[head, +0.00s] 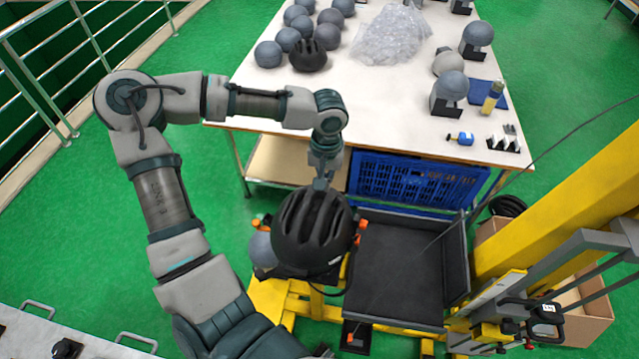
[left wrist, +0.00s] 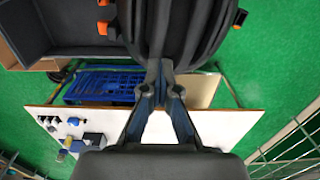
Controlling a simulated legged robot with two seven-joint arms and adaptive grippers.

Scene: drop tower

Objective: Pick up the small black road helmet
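A black vented road helmet (head: 312,232) is at the drop tower, in front of the white table. My left gripper (head: 321,183) reaches down to its upper edge from the table side. In the left wrist view the helmet (left wrist: 190,30) fills the top, and the fingertips (left wrist: 165,72) come together at its edge, apparently pinching it. The helmet hides whatever is directly beneath it, so I cannot tell whether it rests on something. A second black helmet (head: 308,56) lies on the table among grey headforms. My right gripper is not in view.
A grey headform (head: 261,250) sits just left of the helmet. A black tray (head: 395,280) is to its right, beside the yellow tower column (head: 570,205). The white table (head: 400,110) bears headforms, clear wrap and small tools, with a blue crate (head: 420,180) below.

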